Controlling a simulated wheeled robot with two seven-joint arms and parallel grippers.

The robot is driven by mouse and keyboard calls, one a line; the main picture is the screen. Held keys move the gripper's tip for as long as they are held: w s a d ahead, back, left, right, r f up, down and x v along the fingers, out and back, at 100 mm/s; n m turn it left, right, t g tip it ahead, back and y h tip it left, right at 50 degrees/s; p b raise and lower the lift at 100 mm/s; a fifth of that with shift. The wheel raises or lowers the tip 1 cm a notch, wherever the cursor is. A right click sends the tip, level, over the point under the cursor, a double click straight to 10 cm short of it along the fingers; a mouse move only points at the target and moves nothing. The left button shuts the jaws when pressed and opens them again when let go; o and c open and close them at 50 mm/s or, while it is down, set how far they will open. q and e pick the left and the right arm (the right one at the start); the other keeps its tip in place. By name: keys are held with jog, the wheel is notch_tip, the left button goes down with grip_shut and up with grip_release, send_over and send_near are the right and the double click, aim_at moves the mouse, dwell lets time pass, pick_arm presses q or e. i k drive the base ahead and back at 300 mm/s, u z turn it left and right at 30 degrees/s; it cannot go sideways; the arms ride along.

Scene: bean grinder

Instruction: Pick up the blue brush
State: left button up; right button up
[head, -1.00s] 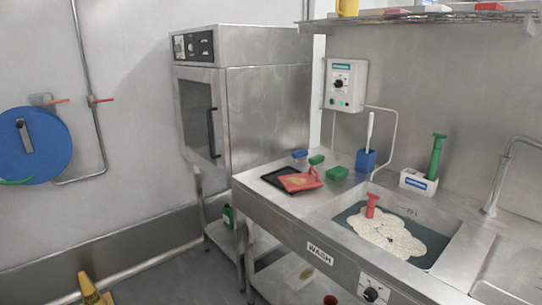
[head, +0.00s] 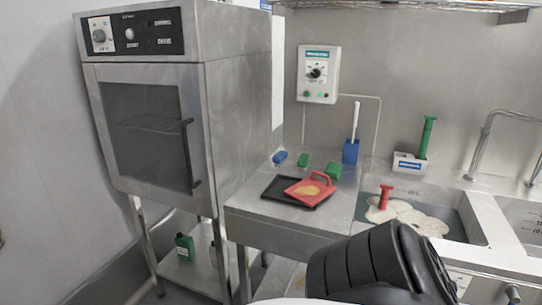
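A small blue brush (head: 280,158) lies on the steel counter at its back left, close to the oven-like cabinet, beside a green brush or block (head: 303,160). A blue holder (head: 351,152) with a white handle (head: 356,118) standing upright in it is farther right, against the wall. A black ribbed part of my own arm shows at the bottom right, in front of the counter. Neither of my grippers shows, so their state is hidden.
A black tray (head: 272,191) with a red scoop-like piece (head: 310,190) lies in front of the brushes. Another green block (head: 333,171) is near the blue holder. The sink (head: 462,212) is at right. A tall steel cabinet (head: 240,110) stands left of the counter.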

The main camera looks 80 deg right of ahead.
aim_at(279, 158)
jog(key=z, duration=0.95)
jog(key=i, duration=1.05)
jog(key=z, duration=1.1)
